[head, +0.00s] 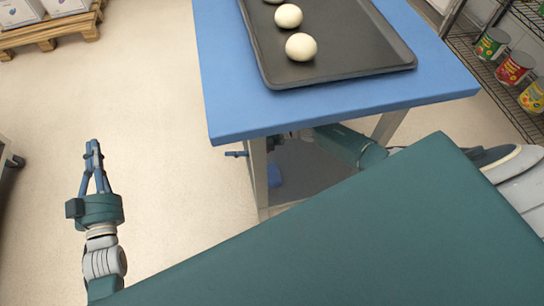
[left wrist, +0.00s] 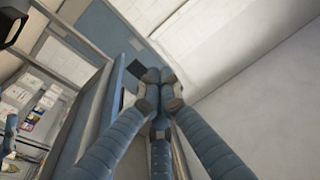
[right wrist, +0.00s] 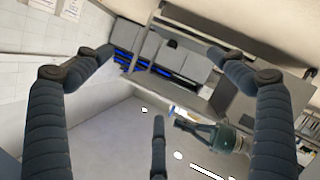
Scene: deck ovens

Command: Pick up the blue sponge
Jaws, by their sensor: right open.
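I cannot make out the blue sponge for certain in any view. A small blue shape (head: 275,175) shows under the table in the head view, partly behind a table leg; it may be the sponge or a finger of my right gripper. My left gripper (head: 94,148) is over open floor at the left, its fingers closed together with nothing visible between them. They also meet in the left wrist view (left wrist: 156,78). My right arm reaches under the tabletop. My right gripper (right wrist: 160,62) has its fingers spread wide and empty in the right wrist view.
A blue-topped table (head: 330,112) holds a dark tray (head: 345,65) with pale dough balls. Its top and leg (head: 257,170) hide much of my right arm. Wire shelves with cans (head: 514,68) stand at the right, a pallet with boxes (head: 45,35) at the upper left. Floor at left is clear.

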